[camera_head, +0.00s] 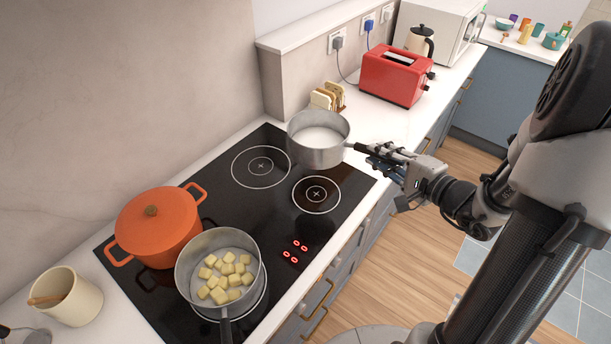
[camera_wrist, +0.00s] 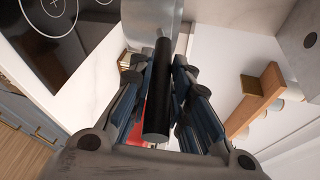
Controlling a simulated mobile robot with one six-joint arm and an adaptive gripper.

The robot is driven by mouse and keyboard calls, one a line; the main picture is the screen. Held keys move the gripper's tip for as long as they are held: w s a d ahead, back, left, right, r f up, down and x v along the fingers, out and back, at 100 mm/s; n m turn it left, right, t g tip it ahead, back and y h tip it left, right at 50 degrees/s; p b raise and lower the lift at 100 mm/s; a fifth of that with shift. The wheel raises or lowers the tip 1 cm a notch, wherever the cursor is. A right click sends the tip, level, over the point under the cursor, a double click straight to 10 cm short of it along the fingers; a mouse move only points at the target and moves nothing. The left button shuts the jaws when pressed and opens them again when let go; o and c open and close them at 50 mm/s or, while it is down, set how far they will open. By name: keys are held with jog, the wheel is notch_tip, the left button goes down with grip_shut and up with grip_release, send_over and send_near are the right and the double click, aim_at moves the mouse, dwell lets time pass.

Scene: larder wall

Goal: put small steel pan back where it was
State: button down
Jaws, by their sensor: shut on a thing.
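The small steel pan (camera_head: 318,152) is held by my gripper (camera_head: 375,157) above the back right part of the hob. It looks level in the head view, with a pale white inside. My gripper is shut on its black handle, which runs between the fingers in the wrist view (camera_wrist: 158,92). Part of the pan's grey wall (camera_wrist: 150,14) shows at the top of the wrist view. I cannot tell the exact height of the pan above the hob. The black hob (camera_head: 225,205) has two bare ringed zones, one at the back left and one below the pan.
An orange pot (camera_head: 155,228) and a larger steel pan (camera_head: 188,268) with yellow cubes stand on the hob's near part. A toast rack (camera_head: 327,97) and red toaster (camera_head: 394,75) stand behind the held pan. A cream jar (camera_head: 75,300) stands at the lower left.

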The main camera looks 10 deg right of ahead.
jog(key=shift+w+d+r, duration=0.1)
jog(key=shift+w+r, duration=0.1)
jog(key=shift+r, duration=0.05)
notch_tip(320, 180, down, 20)
jog(key=b, duration=0.4)
jog(key=shift+s+b, duration=0.1)
jog(key=shift+b, duration=0.3)
jog(key=c, duration=1.5)
grip_release()
jog(key=shift+f, duration=0.1)
jog(key=p+v, duration=0.1)
jog(key=v, duration=1.1)
jog(key=shift+s+p, duration=0.1)
jog(key=shift+p, duration=0.2)
